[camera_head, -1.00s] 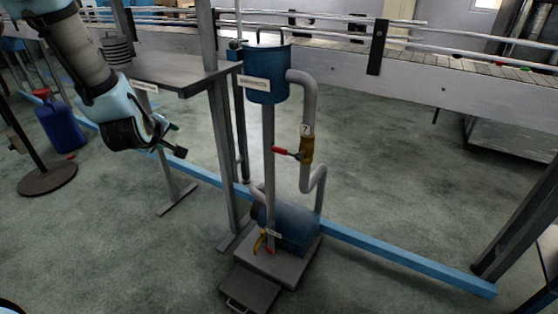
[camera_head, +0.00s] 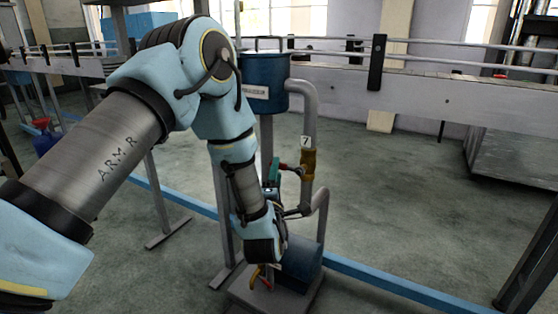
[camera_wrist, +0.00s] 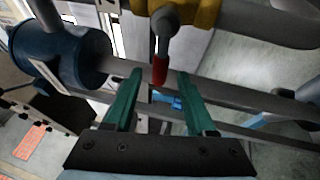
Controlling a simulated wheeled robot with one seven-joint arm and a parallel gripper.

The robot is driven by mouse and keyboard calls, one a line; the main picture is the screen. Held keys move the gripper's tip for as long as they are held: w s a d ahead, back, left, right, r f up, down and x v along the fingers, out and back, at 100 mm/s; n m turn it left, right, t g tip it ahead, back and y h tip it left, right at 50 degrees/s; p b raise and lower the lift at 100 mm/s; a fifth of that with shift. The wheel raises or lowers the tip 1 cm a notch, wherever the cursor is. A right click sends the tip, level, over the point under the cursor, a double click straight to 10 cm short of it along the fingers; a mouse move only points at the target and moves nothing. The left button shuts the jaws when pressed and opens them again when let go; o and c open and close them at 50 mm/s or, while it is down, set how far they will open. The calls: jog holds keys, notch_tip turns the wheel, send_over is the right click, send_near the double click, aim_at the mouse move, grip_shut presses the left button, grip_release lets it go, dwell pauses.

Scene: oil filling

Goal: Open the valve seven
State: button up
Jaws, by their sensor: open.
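Valve seven (camera_head: 308,164) has a brass-yellow body on a grey vertical pipe, under a white "7" label (camera_head: 306,142). In the head view my gripper (camera_head: 287,187) is just left of the valve.
The pipe runs from a blue upper tank (camera_head: 265,90) toward a blue lower tank (camera_head: 305,268) on a grey base. Another valve with a yellow and red handle (camera_head: 258,276) is low down. A conveyor (camera_head: 420,95) stands behind.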

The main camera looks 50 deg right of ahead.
jog(key=x, duration=0.6)
jog(key=shift+w+d, duration=0.2)
jog(key=shift+d, duration=0.05)
grip_shut()
dwell(1.2)
